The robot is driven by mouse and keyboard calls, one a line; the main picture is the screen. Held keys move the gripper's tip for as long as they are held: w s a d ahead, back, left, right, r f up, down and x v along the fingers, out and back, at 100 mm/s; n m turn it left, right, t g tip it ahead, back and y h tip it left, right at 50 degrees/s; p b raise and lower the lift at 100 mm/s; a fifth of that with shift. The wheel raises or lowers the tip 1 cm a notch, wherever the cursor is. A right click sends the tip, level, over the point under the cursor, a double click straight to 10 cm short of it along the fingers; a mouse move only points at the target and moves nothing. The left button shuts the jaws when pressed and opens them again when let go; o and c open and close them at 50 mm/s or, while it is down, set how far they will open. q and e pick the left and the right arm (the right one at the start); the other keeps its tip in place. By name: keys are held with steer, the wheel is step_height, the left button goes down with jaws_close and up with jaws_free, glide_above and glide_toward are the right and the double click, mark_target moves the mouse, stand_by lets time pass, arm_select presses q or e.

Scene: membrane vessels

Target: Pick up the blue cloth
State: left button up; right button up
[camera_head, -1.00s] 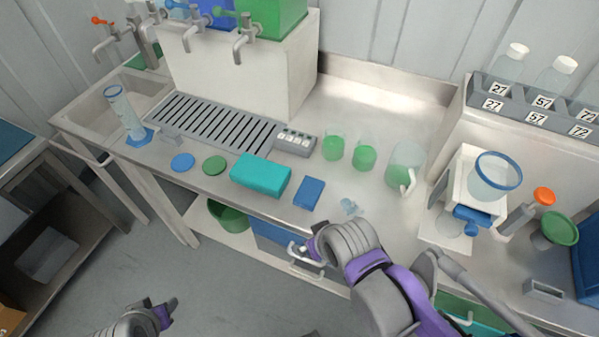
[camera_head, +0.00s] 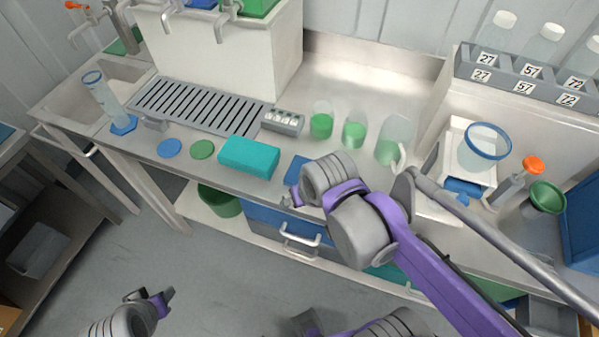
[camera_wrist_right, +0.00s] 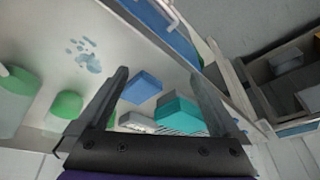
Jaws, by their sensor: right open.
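The blue cloth (camera_head: 297,168) is a small, flat blue block at the front of the metal bench, right of the teal block (camera_head: 249,157). My right arm partly covers it in the head view. In the right wrist view the blue cloth (camera_wrist_right: 142,87) shows between the two dark fingers of my right gripper (camera_wrist_right: 158,76), nearer the left finger. The right gripper is open, with nothing in its jaws, and sits near the bench's front edge in the head view (camera_head: 291,198). My left gripper (camera_head: 155,297) is low over the floor, away from the bench; its jaw opening is unclear.
Several beakers of green liquid (camera_head: 354,134) stand behind the cloth. Clear droplets (camera_wrist_right: 84,55) lie on the bench beside it. A blue disc (camera_head: 169,148) and a green disc (camera_head: 202,149) lie further left. A drawer handle (camera_head: 300,240) juts out below the bench edge.

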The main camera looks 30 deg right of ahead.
mark_target(300, 169)
steer(key=w+d+r+m+g+b, duration=0.4)
steer(key=w+m, duration=0.4)
steer(key=w, duration=0.4)
steer(key=f, duration=0.3)
steer(key=d+f, duration=0.1)
steer(key=f, duration=0.6)
steer(key=shift+w+d, duration=0.1)
steer(key=shift+d, duration=0.25)
steer(key=c, duration=1.4)
arm_select(q)
steer(key=f, duration=0.2)
steer(key=s+f+p, duration=0.1)
steer(key=f, duration=0.1)
steer(key=shift+s+a+f, duration=0.1)
steer(key=shift+a, duration=0.1)
arm_select(e)
step_height(300, 169, up, 10)
steer(key=shift+r, duration=0.1)
